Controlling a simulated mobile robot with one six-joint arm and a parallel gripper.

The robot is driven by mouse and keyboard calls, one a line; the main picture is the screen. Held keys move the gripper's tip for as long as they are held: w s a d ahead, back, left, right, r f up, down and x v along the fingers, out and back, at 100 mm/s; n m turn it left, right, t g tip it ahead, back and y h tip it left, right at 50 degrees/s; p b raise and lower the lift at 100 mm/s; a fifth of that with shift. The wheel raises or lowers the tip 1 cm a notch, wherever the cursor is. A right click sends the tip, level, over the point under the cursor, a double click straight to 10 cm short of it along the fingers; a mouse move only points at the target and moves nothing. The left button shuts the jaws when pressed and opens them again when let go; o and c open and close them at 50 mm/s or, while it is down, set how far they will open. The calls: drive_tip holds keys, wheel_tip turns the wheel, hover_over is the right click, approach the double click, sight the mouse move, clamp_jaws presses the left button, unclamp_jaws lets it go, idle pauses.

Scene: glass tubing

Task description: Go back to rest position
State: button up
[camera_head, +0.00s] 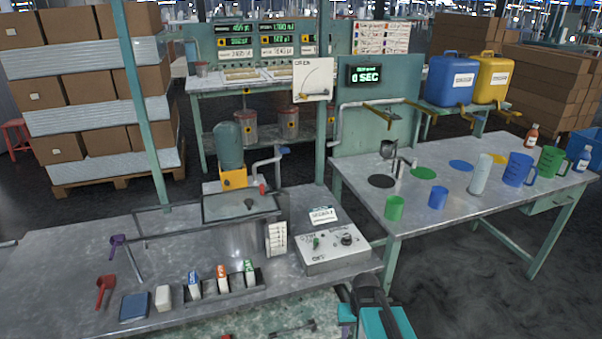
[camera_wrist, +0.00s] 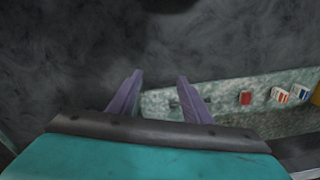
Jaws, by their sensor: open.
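My gripper (camera_wrist: 158,98) shows in the wrist view with its two purple-grey fingers apart and nothing between them. It hangs over the dark floor, with a speckled green-grey surface (camera_wrist: 222,92) beyond the fingertips. In the head view, part of my arm shows at the bottom, right of centre, just in front of the gap between the two workbenches. The fingers cannot be made out there.
The left bench (camera_head: 60,250) holds a control box (camera_head: 334,248), a tray of coloured-top bottles (camera_head: 221,282) and scoops. The right bench (camera_head: 440,215) holds a green cup (camera_head: 395,207), a blue cup (camera_head: 438,197) and pitchers. Dark floor (camera_head: 470,290) is clear at lower right.

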drive_tip(key=s+f+g, duration=0.2)
drive_tip(key=s+f, duration=0.7)
drive_tip(key=s, duration=0.3)
drive_tip(key=s+f+g, duration=0.3)
drive_tip(key=s+f, duration=0.6)
drive_tip(key=s, duration=0.4)
drive_tip(key=shift+s+f, duration=0.2)
drive_tip(key=shift+s, duration=0.1)
